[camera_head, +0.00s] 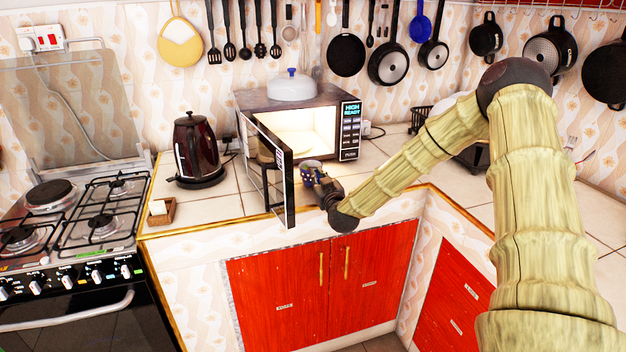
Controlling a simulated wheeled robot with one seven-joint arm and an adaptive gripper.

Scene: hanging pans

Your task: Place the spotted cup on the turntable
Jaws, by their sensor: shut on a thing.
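The spotted cup (309,170) is small and dark blue with light spots. It is in front of the open microwave (349,127), just right of its swung-out door (273,168). My gripper (321,180) is shut on the cup from the right front side, and its fingers are small in view and partly cover it. I cannot tell whether the cup touches the counter.
The door stands open toward the counter's front edge, close to the left of the cup. A dark kettle (197,148) and a small wooden box (160,211) stand at left, by the stove (75,215). A white lidded pot (291,86) sits on the microwave. Pans hang on the wall.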

